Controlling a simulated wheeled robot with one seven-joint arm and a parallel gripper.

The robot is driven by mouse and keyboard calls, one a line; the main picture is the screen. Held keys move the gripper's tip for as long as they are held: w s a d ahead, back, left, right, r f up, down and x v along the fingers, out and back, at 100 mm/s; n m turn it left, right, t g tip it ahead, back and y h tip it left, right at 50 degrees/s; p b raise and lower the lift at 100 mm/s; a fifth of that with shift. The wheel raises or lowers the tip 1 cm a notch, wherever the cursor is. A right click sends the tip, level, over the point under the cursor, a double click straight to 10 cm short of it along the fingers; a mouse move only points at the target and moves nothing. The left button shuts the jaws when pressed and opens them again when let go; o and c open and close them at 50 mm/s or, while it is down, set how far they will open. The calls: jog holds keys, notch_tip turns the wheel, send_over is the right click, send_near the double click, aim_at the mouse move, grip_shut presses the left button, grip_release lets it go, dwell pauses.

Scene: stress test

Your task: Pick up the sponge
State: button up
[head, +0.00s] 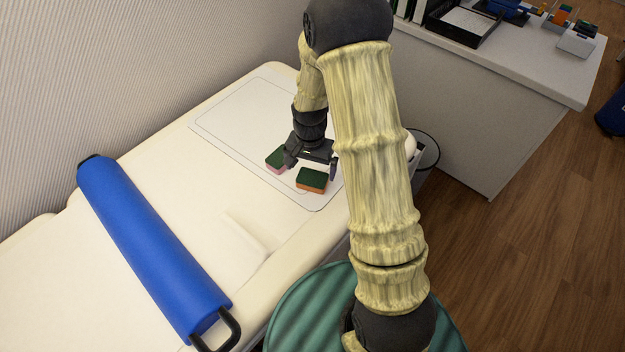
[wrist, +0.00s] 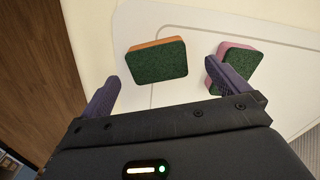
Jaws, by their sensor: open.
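Two sponges lie on the white mat (head: 235,125). One is an orange sponge with a dark green top (head: 311,180); it also shows in the wrist view (wrist: 157,62), ahead of and between my fingers. The other is a pink sponge with a dark green top (head: 275,160); in the wrist view (wrist: 242,62) it sits by my right finger, which partly covers it. My gripper (head: 311,168) is open and empty, low over the mat beside the sponges. In the wrist view its fingers (wrist: 158,88) are spread apart. I cannot tell whether the finger touches the pink sponge.
A blue roll (head: 150,245) with a black handle lies at the left on the white padded surface (head: 190,190). A desk (head: 500,75) with a black tray (head: 462,24) stands at the back right. A bin (head: 427,150) stands beside the padded surface.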

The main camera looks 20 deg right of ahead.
aim_at(313, 177)
jog(key=f, duration=0.5)
jog(key=shift+w+d+f, duration=0.1)
jog(key=shift+d, duration=0.2)
jog(key=c, duration=1.1)
jog(key=shift+o, duration=0.2)
notch_tip(313, 177, up, 10)
jog(key=shift+r, duration=0.1)
